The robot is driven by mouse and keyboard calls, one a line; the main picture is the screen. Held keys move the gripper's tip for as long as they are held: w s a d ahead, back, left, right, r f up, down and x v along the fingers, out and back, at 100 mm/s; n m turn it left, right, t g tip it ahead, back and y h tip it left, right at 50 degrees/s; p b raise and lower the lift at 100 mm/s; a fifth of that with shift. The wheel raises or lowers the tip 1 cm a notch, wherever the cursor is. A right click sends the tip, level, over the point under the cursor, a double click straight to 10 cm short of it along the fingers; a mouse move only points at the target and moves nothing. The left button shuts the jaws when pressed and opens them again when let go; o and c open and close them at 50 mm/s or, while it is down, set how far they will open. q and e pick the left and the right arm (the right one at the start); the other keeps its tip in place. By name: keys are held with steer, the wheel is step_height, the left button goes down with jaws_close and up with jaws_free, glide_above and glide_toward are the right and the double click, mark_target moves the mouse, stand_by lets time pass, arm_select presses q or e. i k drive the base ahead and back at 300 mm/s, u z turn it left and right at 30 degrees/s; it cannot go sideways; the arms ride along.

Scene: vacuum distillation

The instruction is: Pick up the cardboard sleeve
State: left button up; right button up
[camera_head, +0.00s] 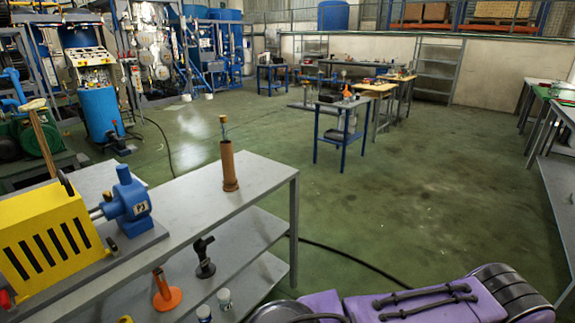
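The cardboard sleeve (228,165) is a brown upright tube. It stands on the grey metal table (262,175) near the table's far right part. Neither of my grippers shows in the head view. A purple and dark part at the bottom right appears to be my own body, apart from the sleeve.
A yellow guarded machine with a blue pump (128,203) stands left of the sleeve on the same table. The lower shelf holds an orange funnel-like piece (166,290), a black fitting (204,258) and small jars. Open green floor (400,190) lies to the right.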

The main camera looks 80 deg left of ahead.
mark_target(230, 183)
steer(key=u, duration=0.7)
steer(key=k, duration=0.8)
steer(key=u, duration=0.95)
